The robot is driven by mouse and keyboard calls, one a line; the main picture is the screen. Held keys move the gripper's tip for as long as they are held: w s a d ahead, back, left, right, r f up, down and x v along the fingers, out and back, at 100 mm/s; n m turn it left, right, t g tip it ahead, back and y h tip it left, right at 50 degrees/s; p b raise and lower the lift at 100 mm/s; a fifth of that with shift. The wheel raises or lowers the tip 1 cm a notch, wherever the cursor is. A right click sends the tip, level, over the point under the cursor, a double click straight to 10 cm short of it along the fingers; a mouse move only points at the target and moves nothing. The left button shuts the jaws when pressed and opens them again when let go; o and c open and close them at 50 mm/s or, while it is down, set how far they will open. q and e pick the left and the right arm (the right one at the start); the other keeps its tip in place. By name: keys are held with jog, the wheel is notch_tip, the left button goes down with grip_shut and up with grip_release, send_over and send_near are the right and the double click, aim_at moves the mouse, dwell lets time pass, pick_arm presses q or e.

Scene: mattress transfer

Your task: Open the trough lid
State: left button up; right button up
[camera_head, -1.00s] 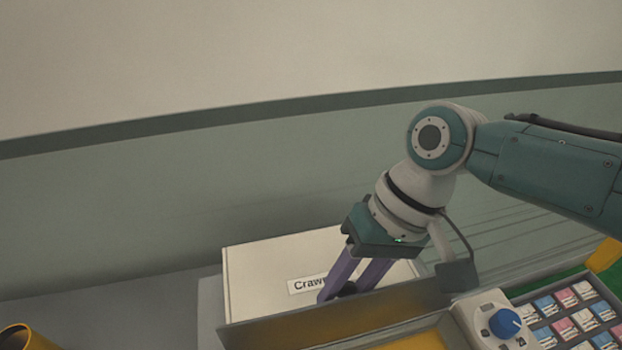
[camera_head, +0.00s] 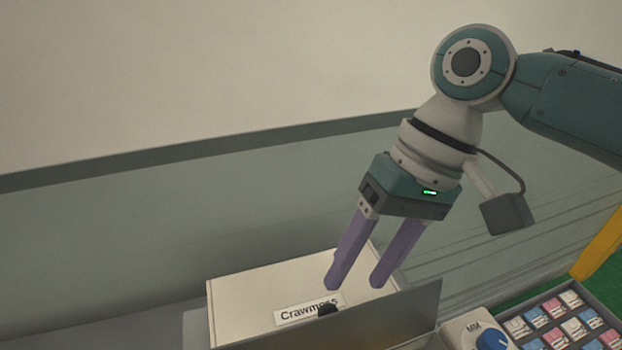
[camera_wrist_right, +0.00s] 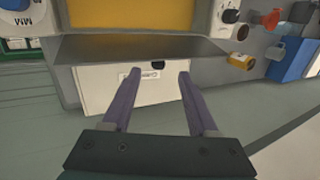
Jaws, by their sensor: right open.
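The pale trough box (camera_head: 245,293) carries a label reading roughly "Crawmoss" (camera_head: 295,312). A thin grey plate (camera_head: 385,317) stands tilted along its near side; I cannot tell for certain that it is the lid. A small dark knob (camera_head: 327,309) sits by the plate's edge and also shows in the right wrist view (camera_wrist_right: 158,64). My right gripper (camera_head: 355,282) is open and empty above the knob, its two purple fingers apart and not touching it. It also shows in the right wrist view (camera_wrist_right: 158,75). My left gripper is not in view.
A control box with a blue dial (camera_head: 492,340) and a tray of pink, blue and white packets (camera_head: 560,318) are at lower right. In the right wrist view, a yellow panel (camera_wrist_right: 135,18) lies beyond the grey plate.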

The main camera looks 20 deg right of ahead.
jog(key=shift+d+r, duration=0.2)
jog(key=shift+r, duration=0.25)
jog(key=shift+c, duration=0.4)
